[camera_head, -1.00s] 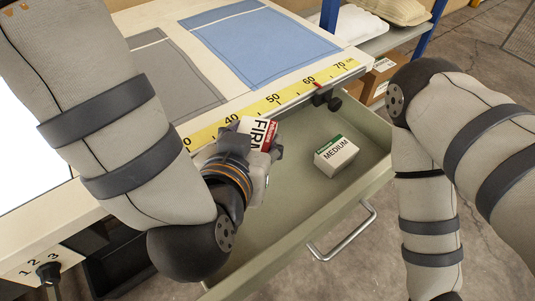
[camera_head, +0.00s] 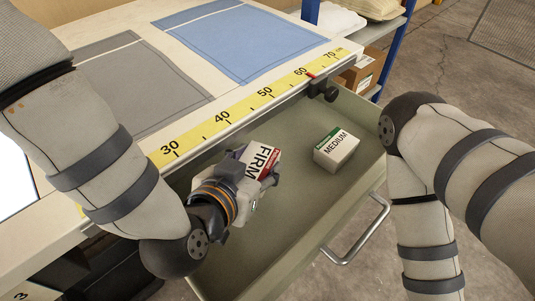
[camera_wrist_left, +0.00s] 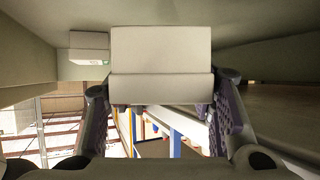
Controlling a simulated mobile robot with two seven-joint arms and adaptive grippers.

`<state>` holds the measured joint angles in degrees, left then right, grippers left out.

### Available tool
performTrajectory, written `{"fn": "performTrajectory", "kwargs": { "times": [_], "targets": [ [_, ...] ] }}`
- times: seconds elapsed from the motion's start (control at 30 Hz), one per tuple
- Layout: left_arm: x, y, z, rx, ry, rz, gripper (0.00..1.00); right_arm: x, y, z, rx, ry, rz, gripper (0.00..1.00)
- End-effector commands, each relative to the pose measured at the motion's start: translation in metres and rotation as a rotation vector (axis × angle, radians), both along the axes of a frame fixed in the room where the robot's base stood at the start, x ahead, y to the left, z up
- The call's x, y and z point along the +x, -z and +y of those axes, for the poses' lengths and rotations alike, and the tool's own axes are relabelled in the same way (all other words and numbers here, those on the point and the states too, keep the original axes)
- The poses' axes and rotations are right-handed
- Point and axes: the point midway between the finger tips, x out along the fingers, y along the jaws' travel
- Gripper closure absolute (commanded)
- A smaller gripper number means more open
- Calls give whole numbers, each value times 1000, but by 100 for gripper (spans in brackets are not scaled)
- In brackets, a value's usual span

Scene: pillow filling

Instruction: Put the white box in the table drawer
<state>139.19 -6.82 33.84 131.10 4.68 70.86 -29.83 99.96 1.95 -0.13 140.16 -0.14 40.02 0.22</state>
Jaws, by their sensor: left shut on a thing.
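The white box (camera_head: 262,160), marked FIRM with a red end, is in my left gripper (camera_head: 258,172), inside the open table drawer (camera_head: 285,212). The gripper is shut on it; its fingers hide part of the box. In the left wrist view the box (camera_wrist_left: 160,55) sits between the two fingers (camera_wrist_left: 160,108). Whether it touches the drawer floor I cannot tell. A second white box (camera_head: 336,150), marked MEDIUM with a green edge, lies in the drawer to the right. My right gripper is out of view; only its arm shows at the right.
The drawer's metal handle (camera_head: 358,232) is on its front. The table's yellow ruler (camera_head: 222,117) runs above the drawer. Grey cloth (camera_head: 135,85) and blue cloth (camera_head: 240,40) lie on the tabletop. The drawer floor around the MEDIUM box is clear.

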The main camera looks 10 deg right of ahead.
Motion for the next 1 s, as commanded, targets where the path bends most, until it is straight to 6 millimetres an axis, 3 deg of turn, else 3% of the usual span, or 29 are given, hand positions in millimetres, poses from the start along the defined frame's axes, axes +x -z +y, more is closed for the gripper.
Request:
{"fn": "performTrajectory", "kwargs": {
  "times": [0.43, 0.8, 0.83, 0.9, 1.0],
  "targets": [
    [48, 39, -32, 0, 0, 4, 80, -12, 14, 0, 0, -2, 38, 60],
    [50, 42, -32, 1, 0, 1, 80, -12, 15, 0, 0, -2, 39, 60],
    [50, 42, -32, 1, 0, 1, 48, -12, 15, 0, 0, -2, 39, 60],
    [50, 42, -32, 1, 0, 1, 32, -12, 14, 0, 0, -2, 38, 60],
    [50, 41, -32, 1, 0, 1, 30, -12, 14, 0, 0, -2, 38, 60]
  ]
}}
